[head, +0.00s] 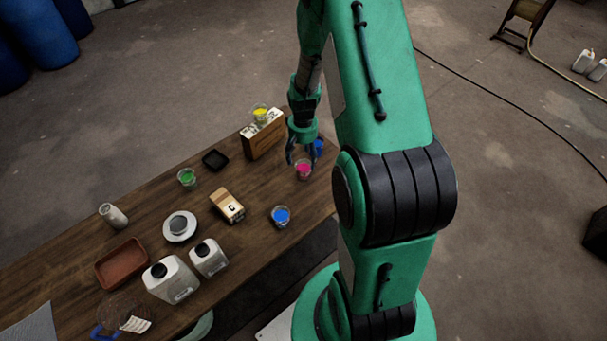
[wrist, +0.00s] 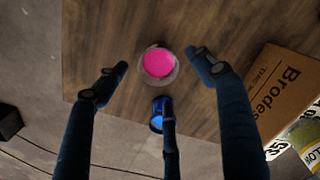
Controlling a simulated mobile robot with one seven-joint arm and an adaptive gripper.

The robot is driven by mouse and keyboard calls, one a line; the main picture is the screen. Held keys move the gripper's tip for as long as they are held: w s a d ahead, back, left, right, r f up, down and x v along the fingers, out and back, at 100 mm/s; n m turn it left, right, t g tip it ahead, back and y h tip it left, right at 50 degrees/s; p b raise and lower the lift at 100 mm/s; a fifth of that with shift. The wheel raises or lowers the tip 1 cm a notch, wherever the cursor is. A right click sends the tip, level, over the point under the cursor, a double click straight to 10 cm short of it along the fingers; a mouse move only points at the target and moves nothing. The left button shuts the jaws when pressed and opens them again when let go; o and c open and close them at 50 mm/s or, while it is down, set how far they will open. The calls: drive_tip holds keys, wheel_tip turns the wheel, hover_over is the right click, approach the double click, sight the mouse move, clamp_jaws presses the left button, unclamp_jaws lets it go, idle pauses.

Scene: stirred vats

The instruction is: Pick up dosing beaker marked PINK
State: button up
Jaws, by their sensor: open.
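The beaker with pink contents (head: 303,170) stands upright near the right end of the wooden table. In the wrist view the pink beaker (wrist: 159,65) shows from above, between and just beyond the fingertips. Any marking on it is too small to read. My gripper (head: 299,158) is open and empty, pointing down above the pink beaker; its spread fingers also show in the wrist view (wrist: 160,75). I cannot tell whether any finger touches the beaker. A blue object (wrist: 157,115) sits close beside the pink beaker, partly hidden by one finger.
A cardboard box (head: 263,138) with a yellow beaker (head: 260,114) on top stands close to my gripper. The table edge is near the pink beaker.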

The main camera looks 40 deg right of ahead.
sight(304, 166)
drive_tip(key=shift+f, duration=0.25)
drive_tip(key=shift+s+f+b, duration=0.1)
drive_tip(key=shift+f+b, duration=0.4)
drive_tip(key=shift+f, duration=2.1)
drive_tip(key=c, duration=1.4)
